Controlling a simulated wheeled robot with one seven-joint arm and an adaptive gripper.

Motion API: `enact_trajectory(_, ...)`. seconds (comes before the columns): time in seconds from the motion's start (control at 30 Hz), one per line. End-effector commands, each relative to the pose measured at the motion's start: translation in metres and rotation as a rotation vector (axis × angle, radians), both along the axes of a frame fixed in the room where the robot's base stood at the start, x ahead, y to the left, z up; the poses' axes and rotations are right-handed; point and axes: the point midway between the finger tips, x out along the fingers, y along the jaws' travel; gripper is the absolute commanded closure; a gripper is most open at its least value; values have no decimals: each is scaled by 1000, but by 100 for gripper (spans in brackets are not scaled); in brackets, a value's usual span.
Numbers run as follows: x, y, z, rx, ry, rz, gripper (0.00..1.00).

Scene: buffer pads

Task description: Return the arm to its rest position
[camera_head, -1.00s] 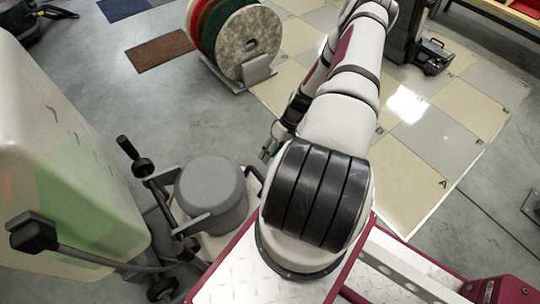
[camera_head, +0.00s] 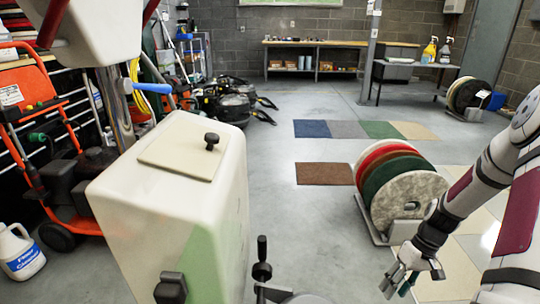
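My arm comes in from the right edge of the head view, white with dark red panels and dark joints. It is bent, with the forearm slanting down to the left. My gripper (camera_head: 412,281) hangs at its end, low in the view, in front of the round pads. Its fingers are spread apart and I see no pad between them. A small green patch shows at the fingers, too small to make out. The upright buffer pads, grey (camera_head: 408,200), green (camera_head: 378,172) and red (camera_head: 366,157), stand in a metal rack (camera_head: 372,232) behind the gripper.
A cream tank (camera_head: 165,215) of a floor machine stands close at left. An orange machine (camera_head: 75,130) and a white jug (camera_head: 18,255) are beyond it. Coloured mats (camera_head: 325,173) lie on the floor. A workbench (camera_head: 340,45) is at the back. The middle floor is clear.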

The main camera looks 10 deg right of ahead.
Motion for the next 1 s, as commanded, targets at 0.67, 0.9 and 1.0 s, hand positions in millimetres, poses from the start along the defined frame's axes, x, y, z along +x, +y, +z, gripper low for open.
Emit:
enact_trajectory(0.67,-22,139,249,-290,50,99,60)
enact_trajectory(0.9,-70,192,302,-353,11,97,60)
enact_trajectory(1.0,-94,211,318,-370,-10,95,60)
